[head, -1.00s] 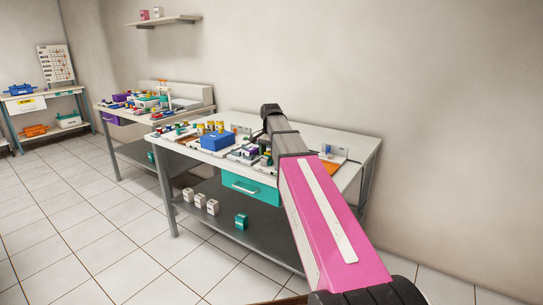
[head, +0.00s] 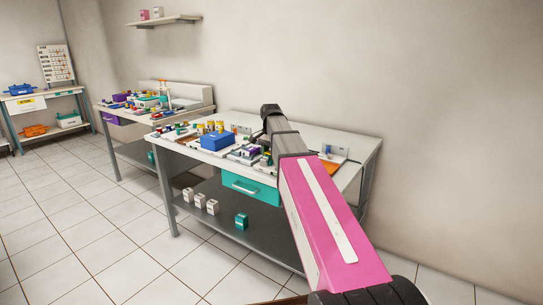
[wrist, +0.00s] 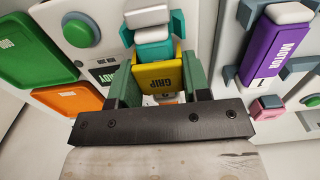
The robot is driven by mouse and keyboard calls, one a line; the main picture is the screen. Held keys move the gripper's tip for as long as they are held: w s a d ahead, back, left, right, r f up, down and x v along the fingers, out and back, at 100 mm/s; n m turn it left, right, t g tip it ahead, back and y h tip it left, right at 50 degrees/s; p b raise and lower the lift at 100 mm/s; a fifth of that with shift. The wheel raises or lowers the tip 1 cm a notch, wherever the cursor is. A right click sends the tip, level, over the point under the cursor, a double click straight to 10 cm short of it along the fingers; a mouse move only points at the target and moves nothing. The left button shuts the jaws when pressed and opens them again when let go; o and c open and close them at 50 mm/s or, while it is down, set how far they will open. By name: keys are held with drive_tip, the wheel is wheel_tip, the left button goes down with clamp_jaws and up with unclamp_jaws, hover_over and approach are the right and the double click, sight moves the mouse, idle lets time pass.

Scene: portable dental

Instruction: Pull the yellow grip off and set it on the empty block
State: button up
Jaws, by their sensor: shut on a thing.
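In the wrist view the yellow grip (wrist: 158,77), marked GRIP, sits between the two green fingers of my gripper (wrist: 158,88). The fingers press on its left and right sides, so my gripper is shut on it. A teal part (wrist: 153,50) with a grey-white top lies right beyond the grip, in line with it. I cannot tell whether the grip and the teal part are joined or apart. I cannot make out an empty block for certain. In the head view my arm covers much of the work spot, and the grip cannot be picked out.
A purple block (wrist: 268,50) marked MOTOR stands in a holder at the right of the wrist view. A green tray (wrist: 35,50) and an orange tray (wrist: 75,100) lie left. In the head view a blue box (head: 217,141) stands on the crowded left half of the table.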

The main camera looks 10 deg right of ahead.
drive_tip(key=shift+r, duration=1.6)
idle(0.6)
drive_tip(key=shift+r, duration=1.9)
